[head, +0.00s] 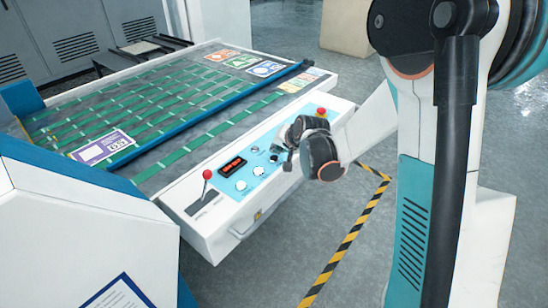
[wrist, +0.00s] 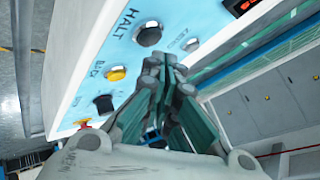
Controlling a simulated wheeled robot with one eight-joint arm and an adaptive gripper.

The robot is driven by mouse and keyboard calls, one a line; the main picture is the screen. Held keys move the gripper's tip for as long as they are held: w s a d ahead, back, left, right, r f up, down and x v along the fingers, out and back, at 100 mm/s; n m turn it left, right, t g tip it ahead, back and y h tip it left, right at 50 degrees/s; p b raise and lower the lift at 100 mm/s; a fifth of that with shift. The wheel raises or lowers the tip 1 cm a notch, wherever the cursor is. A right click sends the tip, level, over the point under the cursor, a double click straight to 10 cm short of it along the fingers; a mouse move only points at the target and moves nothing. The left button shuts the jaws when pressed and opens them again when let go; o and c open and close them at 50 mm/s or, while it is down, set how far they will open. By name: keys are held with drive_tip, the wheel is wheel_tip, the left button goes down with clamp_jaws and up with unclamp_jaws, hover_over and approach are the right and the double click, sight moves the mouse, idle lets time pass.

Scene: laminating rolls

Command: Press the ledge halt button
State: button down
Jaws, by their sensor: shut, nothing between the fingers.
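The halt button is a dark grey dome (wrist: 148,35) beside the printed word HALT on the light blue panel (wrist: 92,60) in the wrist view. My gripper (wrist: 165,62) is shut and empty, its fingertips just below and right of the button in that view. Whether they touch the panel I cannot tell.
A yellow button (wrist: 116,73) and a black knob (wrist: 103,103) sit near the halt button. A red button (head: 321,111) is at the panel's far end. A red-balled lever (head: 207,175) stands at the near end, beside a red display (head: 231,166). Open floor lies right of the ledge.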

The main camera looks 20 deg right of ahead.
sight(277, 157)
drive_tip(key=shift+f, duration=0.1)
idle(0.5)
drive_tip(key=shift+f+b, duration=0.35)
drive_tip(key=shift+b, duration=0.1)
drive_tip(key=shift+f+b, duration=0.35)
drive_tip(key=shift+f, duration=0.05)
idle(0.6)
drive_tip(key=shift+r, duration=0.1)
drive_tip(key=shift+r+p, duration=0.55)
drive_tip(key=shift+r, duration=0.2)
drive_tip(key=shift+r, duration=0.15)
drive_tip(key=shift+r+p, duration=1.75)
drive_tip(key=shift+r, duration=0.65)
